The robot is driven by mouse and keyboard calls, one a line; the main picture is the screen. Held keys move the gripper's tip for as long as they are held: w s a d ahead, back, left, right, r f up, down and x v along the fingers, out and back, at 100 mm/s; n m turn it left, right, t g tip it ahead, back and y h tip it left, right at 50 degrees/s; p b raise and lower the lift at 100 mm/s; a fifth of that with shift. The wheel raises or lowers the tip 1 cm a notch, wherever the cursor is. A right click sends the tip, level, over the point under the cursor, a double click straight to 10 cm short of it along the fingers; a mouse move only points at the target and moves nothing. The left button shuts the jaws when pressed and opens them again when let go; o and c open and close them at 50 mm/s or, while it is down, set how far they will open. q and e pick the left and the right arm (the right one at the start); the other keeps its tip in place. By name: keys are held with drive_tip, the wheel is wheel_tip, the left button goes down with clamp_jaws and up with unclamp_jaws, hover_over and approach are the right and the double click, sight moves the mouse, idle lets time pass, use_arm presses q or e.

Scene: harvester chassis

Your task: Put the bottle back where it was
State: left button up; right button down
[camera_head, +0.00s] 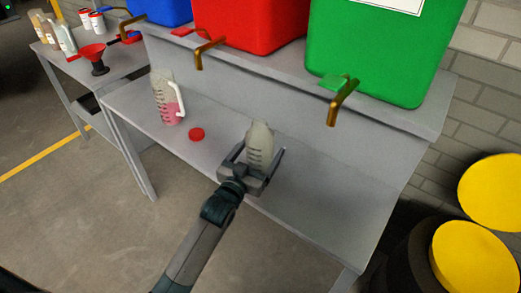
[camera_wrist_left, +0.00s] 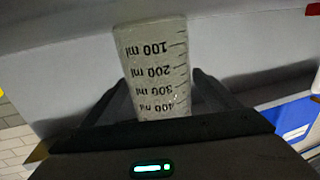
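A pale translucent bottle with graduation marks (camera_head: 259,143) is between the two fingers of my left gripper (camera_head: 258,158), over the grey bench in the head view. In the left wrist view the bottle (camera_wrist_left: 155,70) fills the middle, with upside-down millilitre marks, and a dark finger is close on each side of it. I cannot tell whether the fingers touch it, and the gripper hides its lower part. Whether it rests on the bench is unclear. My right gripper is not in view.
On the grey bench (camera_head: 330,215) stand a jug with pink liquid (camera_head: 164,98) and a red cap (camera_head: 196,134). Blue, red (camera_head: 250,22) and green (camera_head: 375,50) tanks with brass taps (camera_head: 340,101) overhang it. A side table holds a red funnel (camera_head: 91,53). Yellow-topped drums (camera_head: 475,262) stand right.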

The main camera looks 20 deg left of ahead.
use_arm(q)
drive_tip(key=shift+r, duration=0.1)
drive_tip(key=shift+s, duration=0.45)
drive_tip(key=s, duration=0.3)
drive_tip(key=s+a+b, duration=0.1)
drive_tip(key=s, duration=0.6)
drive_tip(key=shift+a+b, duration=0.3)
drive_tip(key=shift+s+a, duration=0.1)
drive_tip(key=shift+s, duration=0.4)
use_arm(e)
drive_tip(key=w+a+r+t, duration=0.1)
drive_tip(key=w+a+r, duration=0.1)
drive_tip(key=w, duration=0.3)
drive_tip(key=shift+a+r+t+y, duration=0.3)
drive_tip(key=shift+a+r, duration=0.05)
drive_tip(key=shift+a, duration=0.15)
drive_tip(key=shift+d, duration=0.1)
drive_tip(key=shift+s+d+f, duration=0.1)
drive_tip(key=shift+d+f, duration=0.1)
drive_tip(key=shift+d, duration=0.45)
